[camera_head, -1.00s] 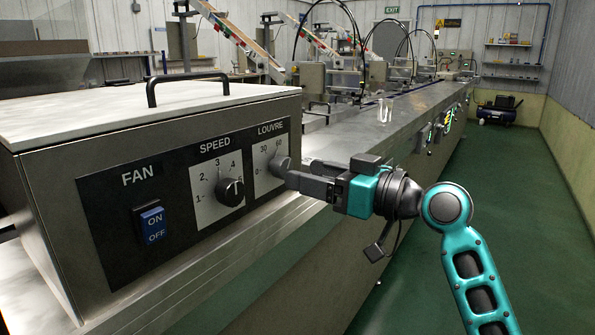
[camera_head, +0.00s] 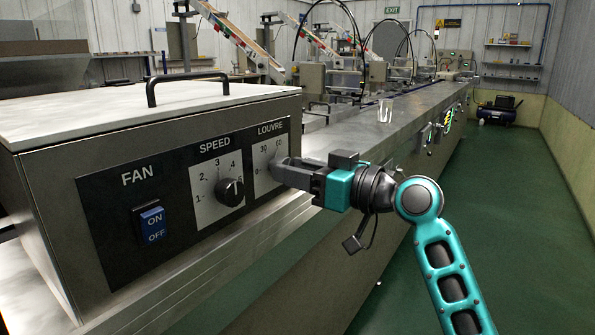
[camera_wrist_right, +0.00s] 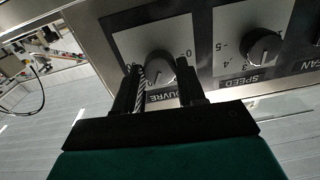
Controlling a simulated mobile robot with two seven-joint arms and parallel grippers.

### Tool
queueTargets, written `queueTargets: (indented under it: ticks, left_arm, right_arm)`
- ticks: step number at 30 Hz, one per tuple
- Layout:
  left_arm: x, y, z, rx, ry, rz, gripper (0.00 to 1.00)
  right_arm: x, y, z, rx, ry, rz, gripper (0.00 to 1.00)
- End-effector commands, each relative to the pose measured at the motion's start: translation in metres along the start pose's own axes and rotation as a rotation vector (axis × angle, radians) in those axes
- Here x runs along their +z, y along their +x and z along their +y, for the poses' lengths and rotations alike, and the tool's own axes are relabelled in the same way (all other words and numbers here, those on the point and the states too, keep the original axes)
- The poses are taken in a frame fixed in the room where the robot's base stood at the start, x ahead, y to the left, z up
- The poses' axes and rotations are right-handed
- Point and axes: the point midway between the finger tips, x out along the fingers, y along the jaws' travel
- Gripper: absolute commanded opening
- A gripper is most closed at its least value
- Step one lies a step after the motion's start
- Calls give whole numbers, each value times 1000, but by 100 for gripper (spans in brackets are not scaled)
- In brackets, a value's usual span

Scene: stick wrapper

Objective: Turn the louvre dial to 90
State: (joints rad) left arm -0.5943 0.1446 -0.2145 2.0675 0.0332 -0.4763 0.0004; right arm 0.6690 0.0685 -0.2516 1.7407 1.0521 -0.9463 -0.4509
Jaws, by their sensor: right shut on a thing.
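The louvre dial is a round grey knob on a pale plate marked LOUVRE (camera_head: 271,145) on the control box's front. In the head view my right gripper (camera_head: 281,170) covers most of the knob and part of its scale; 0, 30 and 60 show. In the right wrist view the louvre dial (camera_wrist_right: 160,68) sits between the two dark fingers of my right gripper (camera_wrist_right: 160,88), which is shut on it. The wrist picture is upside down, and the knob's exact setting is hard to read. My left gripper is not in view.
Left of the louvre dial is the black speed knob (camera_head: 230,191), with scale numbers around it. Further left is the blue fan switch (camera_head: 150,222). A black handle (camera_head: 187,88) stands on the box's lid.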

Motion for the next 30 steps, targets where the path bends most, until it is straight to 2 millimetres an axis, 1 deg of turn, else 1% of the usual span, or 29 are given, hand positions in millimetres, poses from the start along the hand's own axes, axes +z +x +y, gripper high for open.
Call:
queueTargets:
  ticks: [1,5,6,11,17,25,30]
  left_arm:
    - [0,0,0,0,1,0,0]
    - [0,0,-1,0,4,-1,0]
    - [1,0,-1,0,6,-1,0]
    - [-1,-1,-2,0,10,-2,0]
    - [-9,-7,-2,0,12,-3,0]
    - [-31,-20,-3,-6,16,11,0]
    - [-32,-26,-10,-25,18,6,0]
  right_arm:
    - [0,0,0,0,0,0,23]
    - [0,0,0,0,0,-1,10]
    - [0,0,0,0,0,-1,9]
    - [0,0,0,0,11,-1,9]
    - [-2,0,0,1,75,0,9]
    - [-3,0,0,0,273,1,9]
    - [-4,0,0,0,435,5,9]
